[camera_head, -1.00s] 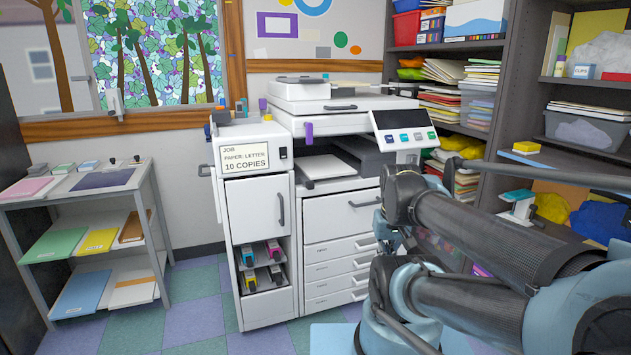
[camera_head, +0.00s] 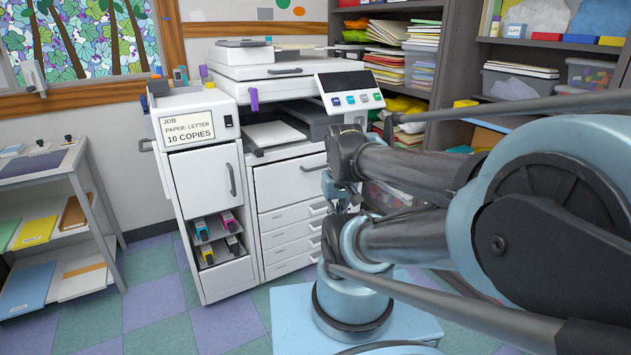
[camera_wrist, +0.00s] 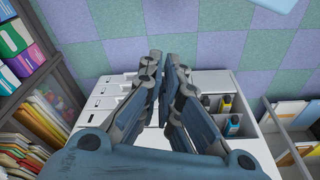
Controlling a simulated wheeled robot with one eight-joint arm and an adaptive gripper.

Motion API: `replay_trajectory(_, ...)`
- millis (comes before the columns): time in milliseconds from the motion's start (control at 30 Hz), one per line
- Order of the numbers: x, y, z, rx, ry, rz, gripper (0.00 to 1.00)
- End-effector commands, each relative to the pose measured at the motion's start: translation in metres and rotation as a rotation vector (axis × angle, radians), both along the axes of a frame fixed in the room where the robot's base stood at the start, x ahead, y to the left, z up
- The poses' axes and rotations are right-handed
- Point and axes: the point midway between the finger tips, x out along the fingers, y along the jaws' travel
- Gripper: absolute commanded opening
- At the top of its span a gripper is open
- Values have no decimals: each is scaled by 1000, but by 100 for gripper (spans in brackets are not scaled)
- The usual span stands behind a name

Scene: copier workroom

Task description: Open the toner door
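The white toner door (camera_head: 205,188) is on the front of the copier's left cabinet, closed, with a dark vertical handle (camera_head: 232,180) near its right edge. Below it is an open bay with toner cartridges (camera_head: 213,238) in several colours. My gripper (camera_wrist: 166,60) shows in the wrist view, its two fingers angled together with the tips close and nothing seen between them. It hangs over the copier there, apart from the door handle as far as I can see.
The copier's paper drawers (camera_head: 293,230) and control panel (camera_head: 350,92) are right of the door. A grey paper rack (camera_head: 88,190) stands at left. Dark shelves (camera_head: 455,70) with paper and bins are behind my arm. The tiled floor (camera_head: 150,290) in front of the rack is clear.

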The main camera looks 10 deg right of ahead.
Motion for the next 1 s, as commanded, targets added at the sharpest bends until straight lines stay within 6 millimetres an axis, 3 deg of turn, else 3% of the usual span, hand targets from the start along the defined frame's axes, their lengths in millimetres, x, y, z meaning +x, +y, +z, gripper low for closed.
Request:
replay_trajectory(33,-6,0,5,0,-10,-3,23)
replay_trajectory(100,-4,-1,9,-1,-13,-17,33)
replay_trajectory(267,20,-4,29,-6,-18,-98,33)
replay_trajectory(600,97,-11,78,-17,-48,-350,33)
replay_trajectory(1000,201,-13,112,-18,-105,-643,33)
